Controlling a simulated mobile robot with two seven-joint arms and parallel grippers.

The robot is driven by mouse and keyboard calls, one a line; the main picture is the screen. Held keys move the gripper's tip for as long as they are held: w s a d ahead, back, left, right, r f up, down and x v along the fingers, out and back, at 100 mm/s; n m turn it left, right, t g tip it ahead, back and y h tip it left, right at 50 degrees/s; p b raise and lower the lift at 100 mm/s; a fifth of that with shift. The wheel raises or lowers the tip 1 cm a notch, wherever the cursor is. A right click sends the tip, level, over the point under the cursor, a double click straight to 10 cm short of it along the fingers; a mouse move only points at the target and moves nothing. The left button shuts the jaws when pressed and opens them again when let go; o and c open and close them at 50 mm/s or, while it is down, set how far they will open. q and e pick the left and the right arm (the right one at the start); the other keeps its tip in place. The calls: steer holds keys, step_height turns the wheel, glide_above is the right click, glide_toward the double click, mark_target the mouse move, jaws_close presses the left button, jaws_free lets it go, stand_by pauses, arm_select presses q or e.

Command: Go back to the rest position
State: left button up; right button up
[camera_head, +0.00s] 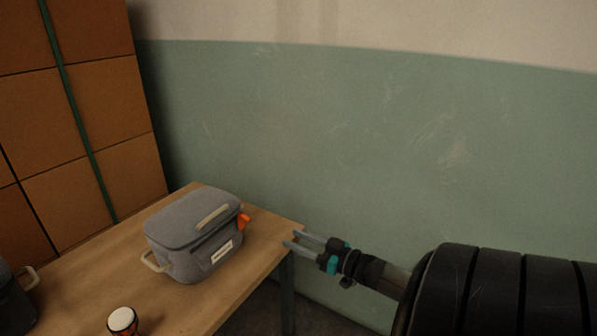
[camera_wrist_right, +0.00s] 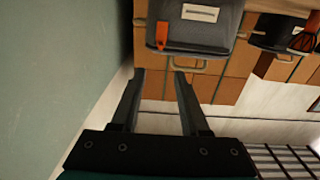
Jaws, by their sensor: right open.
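My right gripper (camera_head: 290,239) is open and empty by the table's right corner in the head view. Its two fingers also show in the right wrist view (camera_wrist_right: 160,75), apart with nothing between them. A small white-topped goblet drum (camera_head: 123,321) stands on the wooden table (camera_head: 90,277) at the bottom left of the head view, partly cut off by the frame edge. My left gripper is in neither view.
A grey bag (camera_head: 190,232) with an orange tag stands on the table, left of my right gripper; it also shows in the wrist view (camera_wrist_right: 200,25). A dark bag (camera_head: 18,300) is at the left edge. Stacked brown boxes (camera_head: 110,95) and a green wall (camera_head: 330,140) stand behind.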

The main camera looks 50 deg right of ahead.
stand_by(0.6)
steer(key=s+a+f+g+h+p, duration=0.1)
steer(key=s+a+f+g+p, duration=0.2)
steer(key=f, duration=0.5)
steer(key=s+a+f+m+g+h, duration=0.1)
steer(key=s+a+f+g, duration=0.15)
steer(key=s+f, duration=0.35)
steer(key=s+a+f+g+h+p, duration=0.1)
steer(key=s+a+f+g+p, duration=0.2)
steer(key=f, duration=0.6)
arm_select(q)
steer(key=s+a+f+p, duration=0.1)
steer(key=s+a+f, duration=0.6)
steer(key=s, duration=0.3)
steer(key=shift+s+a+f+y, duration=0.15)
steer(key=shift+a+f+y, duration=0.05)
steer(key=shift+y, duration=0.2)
arm_select(e)
steer(key=s+a+f+n+g, duration=0.1)
steer(key=s+a+f+g, duration=0.2)
steer(key=s+a, duration=0.5)
steer(key=s+a+f+n+g+y, duration=0.1)
steer(key=s+a+f+g, duration=0.3)
steer(key=s+a+f, duration=0.2)
steer(key=s+a, duration=0.2)
steer(key=a, duration=0.2)
steer(key=shift+s+n, duration=0.2)
steer(key=shift+n, duration=0.1)
